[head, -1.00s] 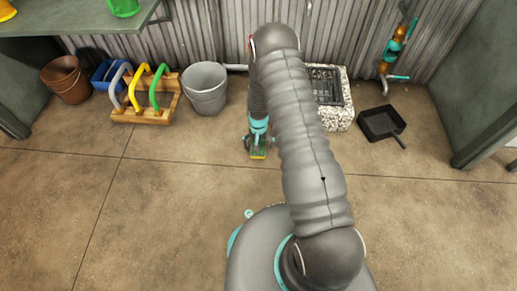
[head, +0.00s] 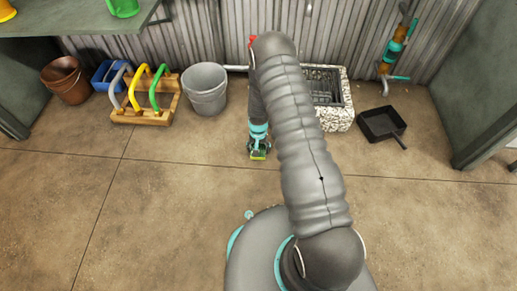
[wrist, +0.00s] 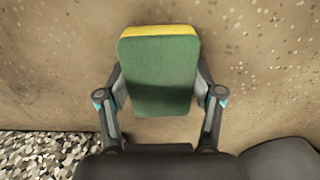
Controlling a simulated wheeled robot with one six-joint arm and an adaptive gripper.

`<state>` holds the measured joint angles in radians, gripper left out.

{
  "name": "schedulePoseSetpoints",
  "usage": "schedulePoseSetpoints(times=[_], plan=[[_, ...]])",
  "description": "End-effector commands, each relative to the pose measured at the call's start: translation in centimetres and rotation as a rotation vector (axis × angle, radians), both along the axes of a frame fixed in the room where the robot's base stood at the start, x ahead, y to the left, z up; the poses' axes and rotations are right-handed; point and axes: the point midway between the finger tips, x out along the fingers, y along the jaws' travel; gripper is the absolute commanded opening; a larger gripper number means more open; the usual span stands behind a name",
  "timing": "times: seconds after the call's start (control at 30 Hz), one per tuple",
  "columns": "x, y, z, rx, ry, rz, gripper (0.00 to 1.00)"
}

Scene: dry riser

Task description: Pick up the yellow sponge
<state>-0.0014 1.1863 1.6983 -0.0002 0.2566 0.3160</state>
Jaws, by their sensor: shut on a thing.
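The sponge (wrist: 158,75) is in the middle of the wrist view, with a large green face and a yellow edge along the top. My gripper (wrist: 159,92) is shut on it, one finger at each side. In the head view, my gripper (head: 258,150) is low over the floor in front of the wall, and a small green and yellow part of the sponge (head: 258,156) shows at its tip. I cannot tell from these views whether the sponge touches the floor.
A speckled stone trough (head: 341,117) with a grate stands right of my arm, and a black pan (head: 381,124) lies beyond it. A grey bucket (head: 205,90) and a wooden rack (head: 146,113) with coloured handles stand to the left. The front floor is clear.

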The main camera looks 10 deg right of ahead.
Motion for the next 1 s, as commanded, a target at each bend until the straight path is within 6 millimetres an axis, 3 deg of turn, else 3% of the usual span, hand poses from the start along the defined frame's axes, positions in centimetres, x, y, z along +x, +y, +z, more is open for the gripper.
schedulePoseSetpoints(times=[0.23, 0.4, 0.7, 1.0], plan=[[0.0, 0.0, 1.3, 0.000, 0.000, 0.000, 0.52], [0.1, 0.0, 4.2, 0.000, -0.003, 0.000, 0.52], [-3.3, -5.7, 8.1, 0.000, -0.001, -0.005, 0.52], [-5.5, -9.3, 10.5, 0.000, 0.000, -0.002, 0.52]])
